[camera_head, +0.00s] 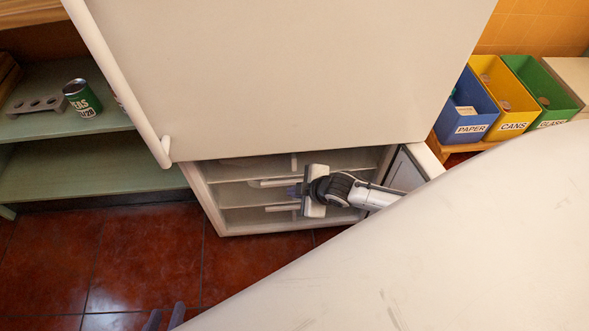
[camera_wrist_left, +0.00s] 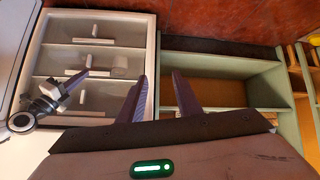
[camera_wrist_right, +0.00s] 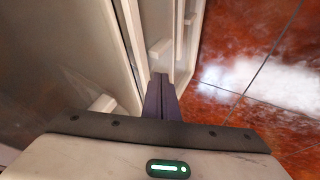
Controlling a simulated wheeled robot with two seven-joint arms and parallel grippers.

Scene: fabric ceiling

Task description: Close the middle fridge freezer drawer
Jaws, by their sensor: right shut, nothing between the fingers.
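The fridge freezer (camera_head: 210,190) stands open below the large white upper door, showing stacked pale drawers with handles. The middle drawer (camera_head: 238,194) also shows in the left wrist view (camera_wrist_left: 60,65); how far it sticks out is hard to tell. My right gripper (camera_head: 293,190) is shut and empty in front of the drawers. In the right wrist view its fingertips (camera_wrist_right: 160,80) are close to a drawer handle (camera_wrist_right: 160,50); contact cannot be told. My left gripper (camera_head: 166,318) is open and empty, low in front of the fridge; its fingers show in the left wrist view (camera_wrist_left: 160,90).
A green shelf unit (camera_head: 80,165) stands left of the fridge, with a green can (camera_head: 82,98) and a grey rack on it. Blue, yellow and green bins (camera_head: 470,110) stand at the right. A large white panel (camera_head: 430,270) fills the lower right. Red tiled floor (camera_head: 120,250) is clear.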

